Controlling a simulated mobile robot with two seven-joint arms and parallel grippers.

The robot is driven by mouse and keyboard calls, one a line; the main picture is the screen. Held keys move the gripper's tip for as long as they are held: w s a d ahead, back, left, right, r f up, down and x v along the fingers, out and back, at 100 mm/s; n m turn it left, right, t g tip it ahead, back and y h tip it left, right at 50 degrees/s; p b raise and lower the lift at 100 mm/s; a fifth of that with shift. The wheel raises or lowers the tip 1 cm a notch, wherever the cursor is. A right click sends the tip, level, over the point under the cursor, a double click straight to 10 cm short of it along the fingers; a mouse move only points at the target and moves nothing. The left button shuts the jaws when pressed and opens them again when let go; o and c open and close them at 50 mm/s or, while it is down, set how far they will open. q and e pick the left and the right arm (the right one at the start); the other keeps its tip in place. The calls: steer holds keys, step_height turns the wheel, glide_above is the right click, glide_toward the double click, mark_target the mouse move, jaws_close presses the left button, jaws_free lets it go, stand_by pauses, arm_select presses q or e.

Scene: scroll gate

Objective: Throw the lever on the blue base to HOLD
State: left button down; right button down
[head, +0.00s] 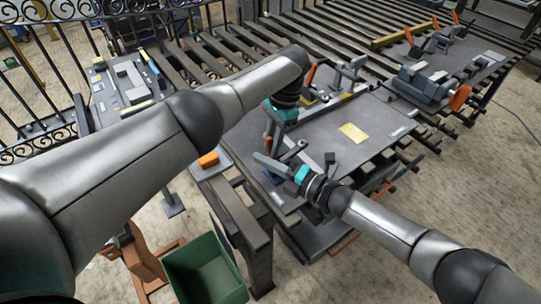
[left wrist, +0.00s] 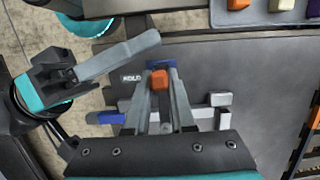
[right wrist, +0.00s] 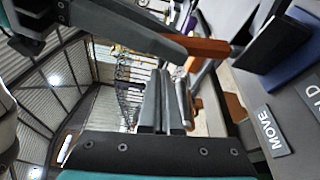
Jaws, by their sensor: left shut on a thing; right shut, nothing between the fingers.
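My left gripper (left wrist: 160,92) is shut on the orange-tipped lever (left wrist: 160,80). The orange lever also shows in the right wrist view (right wrist: 208,47), beside a dark finger of my left gripper. In the right wrist view the blue base (right wrist: 292,60) is at the right, near a MOVE label (right wrist: 270,131). My right gripper (head: 268,163) is shut and empty, beside the lever. In the head view the lever is mostly hidden by my grippers.
Grey fixtures with an orange handle (head: 459,97) stand further right. A green bin (head: 205,270) stands on the floor in front.

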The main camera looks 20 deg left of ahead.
arm_select(q)
steer(key=shift+d+f, duration=0.1)
steer(key=shift+f, duration=0.05)
steer(key=shift+s, duration=0.1)
arm_select(e)
steer(key=shift+w+d+r, duration=0.15)
steer(key=shift+w+d, duration=0.5)
steer(key=shift+w, duration=0.1)
steer(key=shift+w, duration=0.1)
